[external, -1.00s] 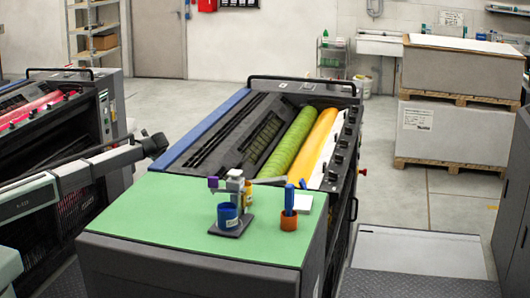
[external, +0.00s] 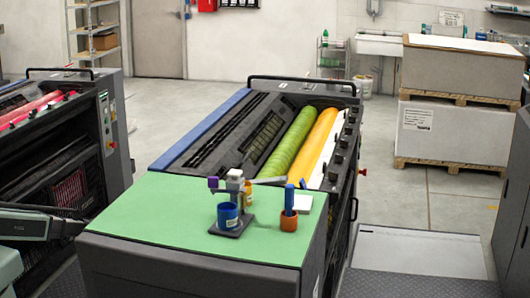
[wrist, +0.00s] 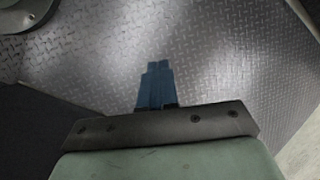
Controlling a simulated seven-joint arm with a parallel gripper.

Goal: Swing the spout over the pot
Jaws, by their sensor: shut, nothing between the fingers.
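A small grey dispenser stand (external: 235,186) is on the green table top (external: 150,225). A purple knob (external: 213,182) is at its left, and a thin grey bar, which looks like the spout (external: 270,181), points right. A blue pot (external: 228,216) stands on the stand's dark base, below the knob; the bar's tip is well to the right of the pot. My gripper (wrist: 156,68) shows in the wrist view with its blue fingers together and empty, over metal floor plate. In the external view my arm (external: 30,225) is low at the left, away from the stand.
A white pad (external: 303,202) and a yellow container (external: 249,193) are close by. The table's left half is clear. The press with green and yellow rollers (external: 293,143) lies behind.

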